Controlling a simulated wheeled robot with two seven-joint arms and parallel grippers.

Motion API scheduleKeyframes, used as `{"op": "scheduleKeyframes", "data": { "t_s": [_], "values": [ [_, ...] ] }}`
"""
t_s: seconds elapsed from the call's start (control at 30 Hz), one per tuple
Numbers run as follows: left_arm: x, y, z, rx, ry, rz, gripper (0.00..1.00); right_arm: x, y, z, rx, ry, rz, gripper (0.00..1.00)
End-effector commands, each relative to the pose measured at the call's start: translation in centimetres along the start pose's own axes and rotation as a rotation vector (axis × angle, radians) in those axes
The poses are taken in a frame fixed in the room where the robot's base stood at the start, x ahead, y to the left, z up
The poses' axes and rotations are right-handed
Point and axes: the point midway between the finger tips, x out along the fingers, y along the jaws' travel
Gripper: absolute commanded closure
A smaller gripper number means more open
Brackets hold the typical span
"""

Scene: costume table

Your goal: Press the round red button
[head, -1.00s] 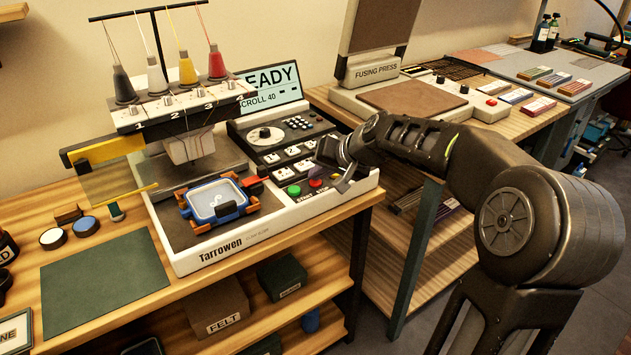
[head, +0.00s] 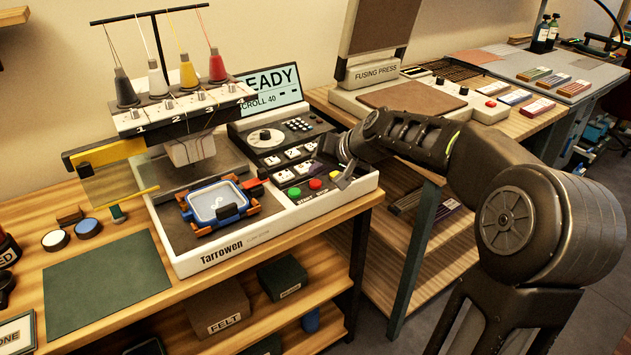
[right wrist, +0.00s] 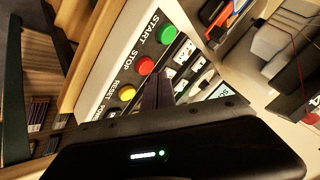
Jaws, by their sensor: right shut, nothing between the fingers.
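The round red button (head: 315,184) labelled STOP is on the front panel of the Tarrowen embroidery machine (head: 215,258). It sits between a green START button (head: 294,192) and a yellow RESET button (right wrist: 127,92). The red button also shows clearly in the right wrist view (right wrist: 146,66). My left gripper is not in view.
A blue-and-orange hoop (head: 185,212) lies on the machine bed left of the buttons. A screen (head: 270,88) reads READY. A green mat (head: 105,280) lies at left.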

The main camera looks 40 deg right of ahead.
Motion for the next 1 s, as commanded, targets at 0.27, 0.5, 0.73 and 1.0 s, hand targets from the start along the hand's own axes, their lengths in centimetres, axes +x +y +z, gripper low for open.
{"op": "scheduleKeyframes", "data": {
  "t_s": [0.27,0.5,0.73,1.0],
  "values": [
    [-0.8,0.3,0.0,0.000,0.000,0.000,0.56,-0.7,-0.5,-0.5,0.000,0.001,-0.001,1.00],
    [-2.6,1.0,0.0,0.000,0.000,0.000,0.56,-2.4,-1.9,-1.8,0.000,0.001,-0.002,1.00],
    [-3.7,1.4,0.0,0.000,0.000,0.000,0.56,-3.5,-2.6,-2.6,0.000,0.000,0.000,1.00],
    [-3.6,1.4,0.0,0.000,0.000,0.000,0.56,-3.5,-2.5,-2.5,0.000,0.000,0.000,1.00]
  ]
}}
